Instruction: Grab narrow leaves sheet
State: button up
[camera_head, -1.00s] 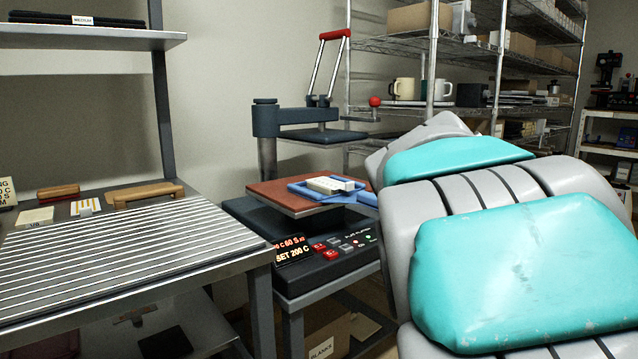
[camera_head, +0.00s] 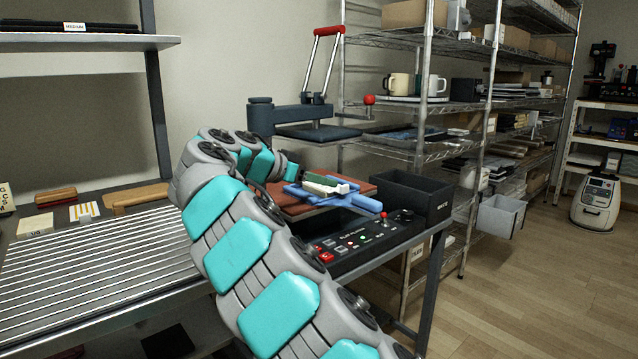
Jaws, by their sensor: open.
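I cannot pick out a narrow leaves sheet in this view. My gripper (camera_head: 345,196), blue with a pale body, is at the end of my arm, over or in front of the reddish-brown plate (camera_head: 287,203) of the press. It is open, and I see nothing held in it. I cannot tell whether it touches the plate. My arm hides part of the press and the table's right end.
The press's dark upper plate (camera_head: 318,132) is raised. A black bin (camera_head: 412,196) stands right of the control box (camera_head: 375,238). A ribbed table (camera_head: 90,255) is at left. Wire shelves hold mugs (camera_head: 397,84) and a dark tray (camera_head: 410,133).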

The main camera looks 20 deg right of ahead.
aim_at(341, 186)
jog(key=x, duration=0.5)
jog(key=p+x, duration=0.1)
jog(key=x, duration=0.1)
jog(key=shift+w+d+f, duration=0.1)
jog(key=shift+w+f, duration=0.05)
jog(key=shift+w, duration=0.3)
grip_shut()
